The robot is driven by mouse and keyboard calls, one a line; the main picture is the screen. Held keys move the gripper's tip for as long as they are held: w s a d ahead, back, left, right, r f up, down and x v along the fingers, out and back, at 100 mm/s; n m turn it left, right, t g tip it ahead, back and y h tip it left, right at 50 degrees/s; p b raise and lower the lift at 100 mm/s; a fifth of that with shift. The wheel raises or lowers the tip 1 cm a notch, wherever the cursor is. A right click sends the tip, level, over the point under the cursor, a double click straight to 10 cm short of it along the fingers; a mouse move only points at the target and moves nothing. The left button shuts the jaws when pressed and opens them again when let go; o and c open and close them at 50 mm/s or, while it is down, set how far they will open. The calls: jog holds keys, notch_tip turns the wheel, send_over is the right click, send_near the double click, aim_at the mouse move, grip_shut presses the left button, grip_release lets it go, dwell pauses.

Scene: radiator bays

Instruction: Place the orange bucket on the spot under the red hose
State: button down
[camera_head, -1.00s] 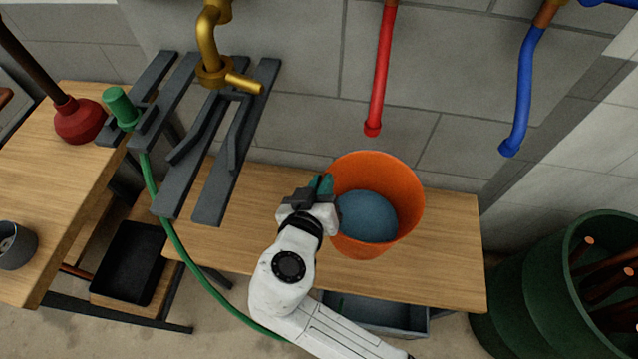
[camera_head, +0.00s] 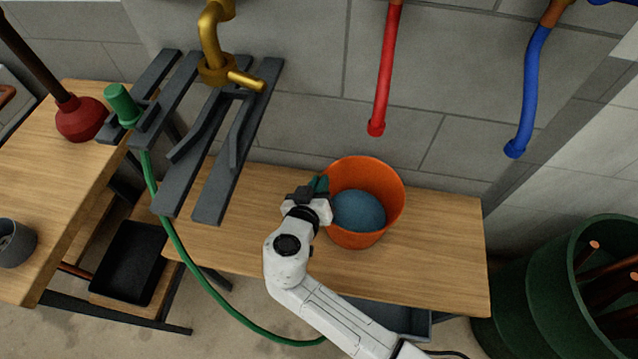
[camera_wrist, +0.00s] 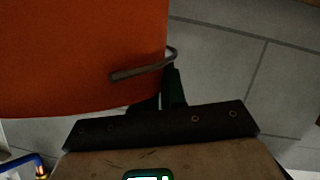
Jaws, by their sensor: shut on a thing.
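The orange bucket (camera_head: 366,174) is upright at the middle of the wooden bench, with a blue surface inside it. The red hose (camera_head: 384,80) hangs down the wall, its open end above and slightly right of the bucket's middle in the head view. My gripper (camera_head: 318,187) is at the bucket's left rim, shut on it. In the wrist view the orange bucket wall (camera_wrist: 75,50) fills the upper left, with a wire handle (camera_wrist: 145,68) beside my dark finger. The bucket's base is low, but I cannot tell whether it touches the bench. The marked spot is not visible.
The wooden bench (camera_head: 440,235) is clear to the bucket's right. A dark slatted rack (camera_head: 225,165) with a brass tap (camera_head: 212,50) stands left. A blue hose (camera_head: 528,90) hangs right. A green bin (camera_head: 540,290) stands at right. A green hose (camera_head: 185,255) loops in front.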

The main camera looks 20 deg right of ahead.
jog(key=c, duration=1.2)
grip_release()
jog(key=shift+o, duration=0.2)
jog(key=v, duration=1.2)
